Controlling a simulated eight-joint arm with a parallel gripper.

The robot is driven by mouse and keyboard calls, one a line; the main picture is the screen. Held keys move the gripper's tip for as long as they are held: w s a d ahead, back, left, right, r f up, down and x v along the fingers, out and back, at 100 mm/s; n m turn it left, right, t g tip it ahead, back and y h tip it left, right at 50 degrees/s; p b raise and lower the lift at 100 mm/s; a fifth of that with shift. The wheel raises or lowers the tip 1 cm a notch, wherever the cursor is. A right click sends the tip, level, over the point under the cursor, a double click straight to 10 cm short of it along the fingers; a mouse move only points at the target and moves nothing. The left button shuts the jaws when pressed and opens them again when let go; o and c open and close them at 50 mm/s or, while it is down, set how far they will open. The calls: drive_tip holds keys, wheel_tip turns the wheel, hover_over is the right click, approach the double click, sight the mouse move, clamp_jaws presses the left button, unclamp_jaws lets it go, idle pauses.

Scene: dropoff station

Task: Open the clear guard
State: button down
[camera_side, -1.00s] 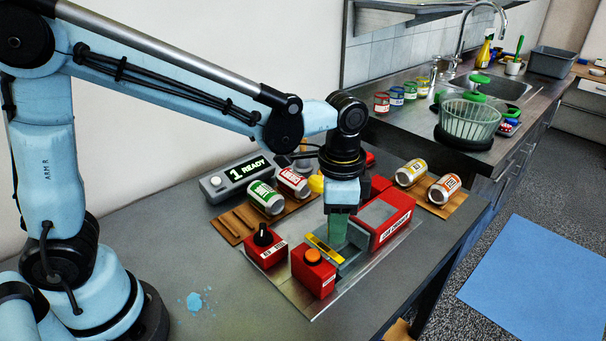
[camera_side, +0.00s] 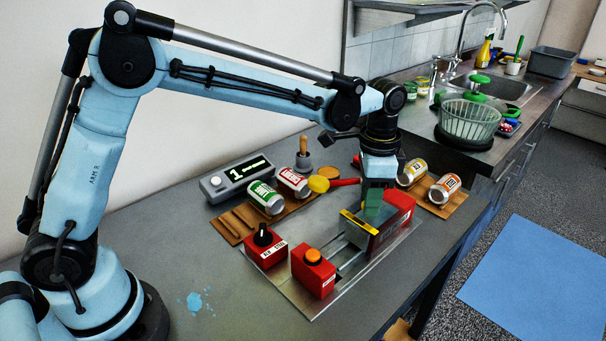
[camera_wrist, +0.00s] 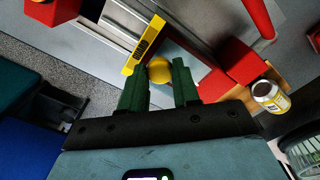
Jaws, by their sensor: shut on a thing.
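The clear guard shows mainly by its yellow edge strip (camera_side: 360,224), at the front of the red housing (camera_side: 397,211). In the wrist view the strip (camera_wrist: 143,43) has dark marks, and a round yellow knob (camera_wrist: 160,70) sits beside it. My gripper (camera_side: 373,208) points down behind the strip. In the wrist view its green fingers (camera_wrist: 158,82) are closed in around the knob, one on each side. The clear panel itself is hard to make out. A metal bed with rails (camera_side: 345,262) lies uncovered in front of the strip.
A red box with an orange button (camera_side: 314,271) and a red box with a black knob (camera_side: 265,246) stand in front. A red lever with a yellow ball (camera_side: 317,184) lies behind. Cans rest on wooden racks, left (camera_side: 236,226) and right (camera_side: 448,207). A display (camera_side: 240,176) stands behind.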

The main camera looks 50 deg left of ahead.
drive_tip(key=shift+w, duration=0.8)
drive_tip(key=c, duration=0.8)
unclamp_jaws()
wheel_tip(320, 180, up, 12)
